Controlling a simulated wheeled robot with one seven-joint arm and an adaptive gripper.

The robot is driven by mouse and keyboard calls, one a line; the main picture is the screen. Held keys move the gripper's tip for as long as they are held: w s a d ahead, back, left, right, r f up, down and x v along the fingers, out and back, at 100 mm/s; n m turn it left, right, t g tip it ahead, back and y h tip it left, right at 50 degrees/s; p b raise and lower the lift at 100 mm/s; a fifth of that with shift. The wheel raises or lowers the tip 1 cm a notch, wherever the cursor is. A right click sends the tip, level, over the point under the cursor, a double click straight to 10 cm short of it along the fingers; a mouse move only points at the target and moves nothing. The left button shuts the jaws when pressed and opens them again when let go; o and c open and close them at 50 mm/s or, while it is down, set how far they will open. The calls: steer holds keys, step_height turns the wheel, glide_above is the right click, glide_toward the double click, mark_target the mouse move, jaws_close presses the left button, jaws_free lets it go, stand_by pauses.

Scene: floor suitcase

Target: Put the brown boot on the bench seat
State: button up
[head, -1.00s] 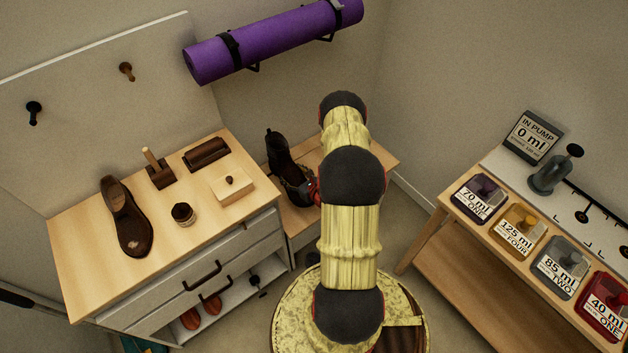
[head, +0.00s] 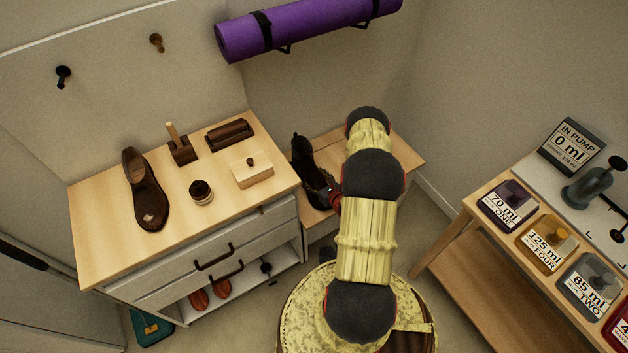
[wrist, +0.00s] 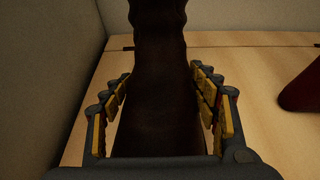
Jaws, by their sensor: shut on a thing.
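A dark brown boot (head: 305,165) is upright at the left part of the wooden bench seat (head: 400,155). I cannot tell whether its sole touches the seat. In the wrist view the boot (wrist: 160,110) fills the space between the fingers of my gripper (wrist: 161,82), which is shut on it. The pale bench seat (wrist: 240,70) shows behind and beside it. In the head view my arm hides most of the gripper and part of the bench.
A cabinet (head: 95,225) stands left of the bench, with a brown shoe (head: 147,195), a brush, a tin and a box on top. A red thing (wrist: 303,88) lies right of the boot in the wrist view. A table with bottles (head: 545,243) stands at right.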

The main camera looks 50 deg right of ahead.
steer(key=shift+f, duration=0.15)
steer(key=o, duration=1.6)
steer(key=shift+o, duration=0.6)
steer(key=shift+s+r, duration=0.15)
steer(key=shift+r, duration=0.05)
steer(key=p+v, duration=0.3)
steer(key=v, duration=0.7)
steer(key=shift+s+r, duration=0.2)
steer(key=shift+s+a+r, duration=0.2)
steer(key=shift+s+a, duration=0.05)
steer(key=shift+s, duration=0.3)
